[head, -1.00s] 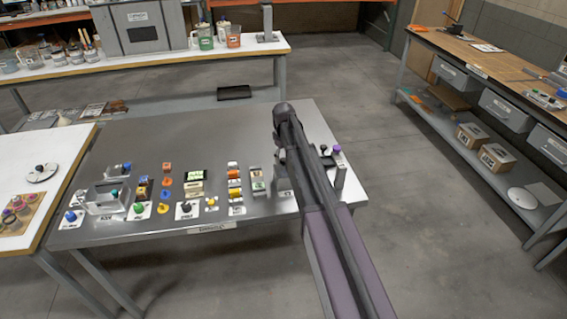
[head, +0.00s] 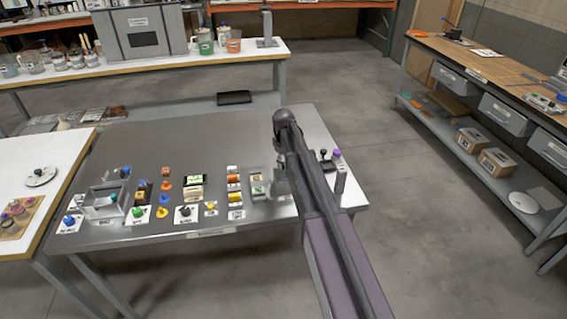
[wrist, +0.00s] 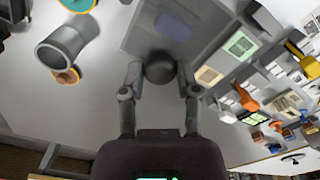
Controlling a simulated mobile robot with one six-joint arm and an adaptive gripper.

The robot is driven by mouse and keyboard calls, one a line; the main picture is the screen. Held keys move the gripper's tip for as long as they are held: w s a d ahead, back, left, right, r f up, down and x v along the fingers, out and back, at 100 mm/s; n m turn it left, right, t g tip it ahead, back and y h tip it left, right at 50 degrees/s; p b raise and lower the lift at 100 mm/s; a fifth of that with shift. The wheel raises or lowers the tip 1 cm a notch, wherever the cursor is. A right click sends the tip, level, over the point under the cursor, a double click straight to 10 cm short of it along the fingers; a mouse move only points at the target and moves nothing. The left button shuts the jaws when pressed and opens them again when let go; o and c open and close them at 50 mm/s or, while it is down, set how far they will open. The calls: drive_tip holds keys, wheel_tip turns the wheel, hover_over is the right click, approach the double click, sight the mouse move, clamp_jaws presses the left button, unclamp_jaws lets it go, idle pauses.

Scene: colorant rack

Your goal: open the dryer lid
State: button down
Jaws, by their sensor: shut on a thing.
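My gripper (wrist: 160,76) has its two fingers on either side of a dark round knob (wrist: 159,66) in the wrist view, and it is shut on it. The knob stands in front of a grey panel (wrist: 148,22), which looks like the dryer lid. How far the lid is tilted I cannot tell. In the head view, my gripper (head: 281,184) is low over the right part of the metal table (head: 200,135). My arm hides much of the dryer there.
Small coloured knobs, blocks and a display (head: 195,179) stand in rows left of my gripper. A purple-topped post (head: 338,155) stands to its right. The table's back is clear.

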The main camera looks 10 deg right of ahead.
drive_tip(key=w, duration=0.8)
drive_tip(key=shift+w, duration=0.3)
drive_tip(key=shift+c, duration=1.7)
unclamp_jaws()
drive_tip(key=shift+s, duration=0.2)
